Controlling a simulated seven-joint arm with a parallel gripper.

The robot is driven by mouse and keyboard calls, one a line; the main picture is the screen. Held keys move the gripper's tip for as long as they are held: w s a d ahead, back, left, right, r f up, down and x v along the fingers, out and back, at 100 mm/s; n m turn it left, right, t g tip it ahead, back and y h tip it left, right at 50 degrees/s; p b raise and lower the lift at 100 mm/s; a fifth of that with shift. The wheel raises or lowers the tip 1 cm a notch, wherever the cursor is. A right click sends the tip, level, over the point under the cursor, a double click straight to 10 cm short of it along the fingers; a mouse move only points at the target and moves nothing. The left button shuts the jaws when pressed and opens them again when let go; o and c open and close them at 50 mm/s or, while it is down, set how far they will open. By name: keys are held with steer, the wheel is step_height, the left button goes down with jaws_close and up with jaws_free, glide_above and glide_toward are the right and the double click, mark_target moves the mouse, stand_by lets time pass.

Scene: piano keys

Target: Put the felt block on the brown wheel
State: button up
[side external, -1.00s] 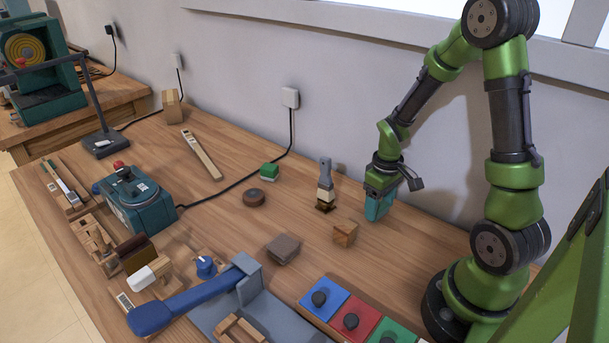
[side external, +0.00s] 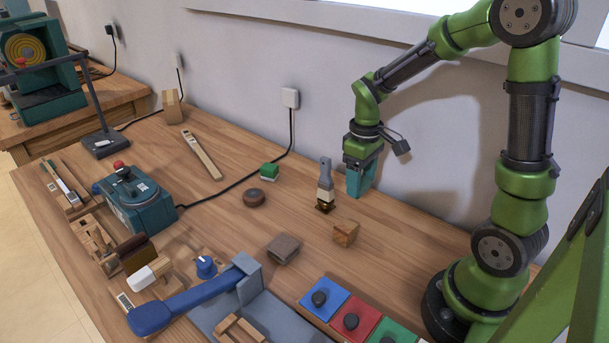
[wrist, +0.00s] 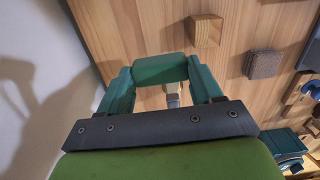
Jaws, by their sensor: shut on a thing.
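My gripper (side external: 360,182) is shut on a dark green block (wrist: 160,68), which spans the gap between its teal fingers in the wrist view. It hangs above the table close to the wall, right of the upright brush. In the side view the fingers hide most of the held block. I cannot tell its material. The brown wheel (side external: 254,199) lies flat on the table, left of the brush and apart from my gripper. Its top looks bare.
The brush (side external: 326,187) stands between my gripper and the wheel. A wooden cube (side external: 346,233) and a grey-brown block (side external: 283,248) sit nearer the front. A black cable runs behind the wheel.

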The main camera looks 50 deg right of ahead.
steer(key=w+a+f, duration=0.1)
steer(key=w+a, duration=0.7)
steer(key=a, duration=0.3)
glide_above(253, 193)
steer(key=shift+w+f, duration=0.1)
steer(key=shift+f, duration=2.35)
steer(key=shift+f, duration=0.15)
steer(key=o, duration=1)
